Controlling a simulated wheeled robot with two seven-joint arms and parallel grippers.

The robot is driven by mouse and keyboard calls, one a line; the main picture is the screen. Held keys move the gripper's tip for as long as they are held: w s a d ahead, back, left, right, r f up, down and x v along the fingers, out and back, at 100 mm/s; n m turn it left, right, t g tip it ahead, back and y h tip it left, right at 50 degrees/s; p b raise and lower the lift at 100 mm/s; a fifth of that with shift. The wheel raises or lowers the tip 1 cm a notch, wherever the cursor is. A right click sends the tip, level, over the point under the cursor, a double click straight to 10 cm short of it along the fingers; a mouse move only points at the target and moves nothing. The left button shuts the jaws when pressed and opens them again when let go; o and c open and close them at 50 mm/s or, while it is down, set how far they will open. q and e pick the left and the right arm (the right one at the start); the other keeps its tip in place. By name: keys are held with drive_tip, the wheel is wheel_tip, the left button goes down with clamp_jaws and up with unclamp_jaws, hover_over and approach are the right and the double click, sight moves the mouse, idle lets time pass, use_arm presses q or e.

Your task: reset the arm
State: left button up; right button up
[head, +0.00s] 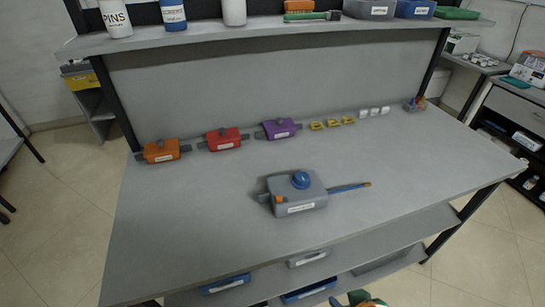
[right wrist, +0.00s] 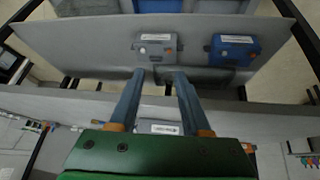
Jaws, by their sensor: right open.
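My right gripper (head: 358,301) shows only in part at the bottom edge of the head view, below the bench's front edge. In the right wrist view its two blue-grey fingers (right wrist: 160,80) stand apart with nothing held between them; its green body fills the lower middle. My left gripper is in neither view. On the bench top (head: 180,230) sits a grey box (head: 297,197) with a blue round part on top and a blue rod sticking out to the right.
Orange (head: 162,151), red (head: 223,139) and purple (head: 279,129) boxes stand along the bench's back, with small yellow (head: 333,122) and white (head: 374,112) pieces farther right. Below are shelves with a blue bin (head: 226,284). A grey box (right wrist: 157,48) and a blue box (right wrist: 235,50) lie beyond my fingers.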

drive_tip(key=s+d+f+g, duration=0.1)
drive_tip(key=s+f+g, duration=0.2)
drive_tip(key=s+f, duration=0.25)
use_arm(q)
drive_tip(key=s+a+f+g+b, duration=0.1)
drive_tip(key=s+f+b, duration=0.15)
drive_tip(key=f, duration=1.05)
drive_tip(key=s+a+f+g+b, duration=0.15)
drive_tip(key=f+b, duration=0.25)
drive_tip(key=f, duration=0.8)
use_arm(e)
drive_tip(key=s+f+g, duration=0.1)
drive_tip(key=s+f, duration=0.1)
drive_tip(key=f, duration=0.9)
drive_tip(key=s+f, duration=0.2)
drive_tip(key=f, duration=0.9)
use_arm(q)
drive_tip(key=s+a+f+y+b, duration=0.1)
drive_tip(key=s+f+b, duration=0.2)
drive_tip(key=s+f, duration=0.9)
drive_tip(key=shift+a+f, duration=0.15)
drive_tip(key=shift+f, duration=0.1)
use_arm(e)
drive_tip(key=s+d+f+g, duration=0.1)
drive_tip(key=s+d+f, duration=0.1)
drive_tip(key=s+f, duration=0.8)
drive_tip(key=shift+s+f, duration=0.4)
drive_tip(key=shift+f, duration=0.55)
